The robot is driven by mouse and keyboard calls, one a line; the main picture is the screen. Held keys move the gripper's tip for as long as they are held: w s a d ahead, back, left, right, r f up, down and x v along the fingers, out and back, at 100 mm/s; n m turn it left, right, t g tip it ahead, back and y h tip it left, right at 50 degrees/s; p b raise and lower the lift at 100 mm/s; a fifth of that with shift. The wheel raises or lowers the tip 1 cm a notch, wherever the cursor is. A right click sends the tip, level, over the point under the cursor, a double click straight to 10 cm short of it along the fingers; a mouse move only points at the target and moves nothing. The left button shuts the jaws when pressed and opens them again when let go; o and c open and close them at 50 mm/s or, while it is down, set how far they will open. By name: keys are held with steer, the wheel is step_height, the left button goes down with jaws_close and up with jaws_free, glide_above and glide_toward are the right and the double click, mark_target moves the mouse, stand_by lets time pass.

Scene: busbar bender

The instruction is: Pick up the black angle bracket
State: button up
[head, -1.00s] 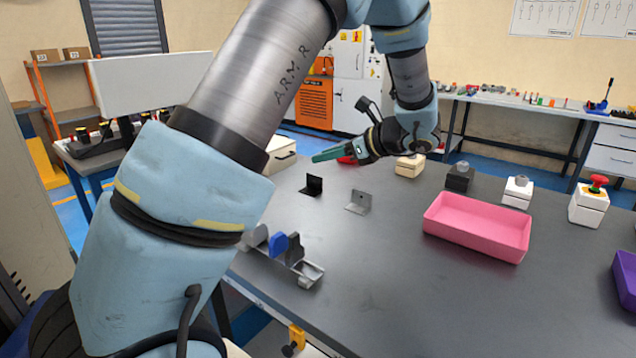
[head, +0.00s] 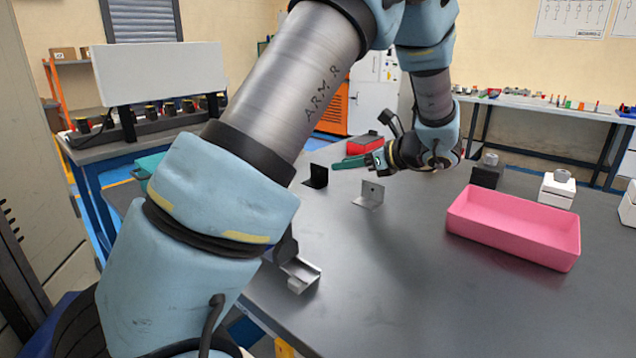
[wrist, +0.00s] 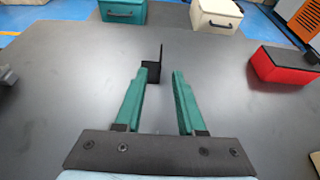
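The black angle bracket (head: 317,176) stands on the dark table, left of a grey angle bracket (head: 369,194) in the head view. In the wrist view the black bracket (wrist: 154,68) lies ahead of my gripper, near the left fingertip, with its upright plate rising. My gripper (wrist: 162,72) has teal fingers, open with a clear gap and nothing between them. In the head view my gripper (head: 346,163) points left, to the right of the black bracket and apart from it.
A pink tray (head: 515,229) stands to the right on the table. A red box (head: 364,145) lies behind my gripper; it also shows at right in the wrist view (wrist: 284,67). A metal holder (head: 297,272) is near the front edge. The middle of the table is clear.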

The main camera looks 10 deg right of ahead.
mark_target(319, 167)
steer(key=p+x, duration=0.1)
steer(key=x, duration=0.8)
steer(key=shift+w+a+f, duration=0.1)
steer(key=shift+w, duration=0.15)
jaws_close()
stand_by(1.1)
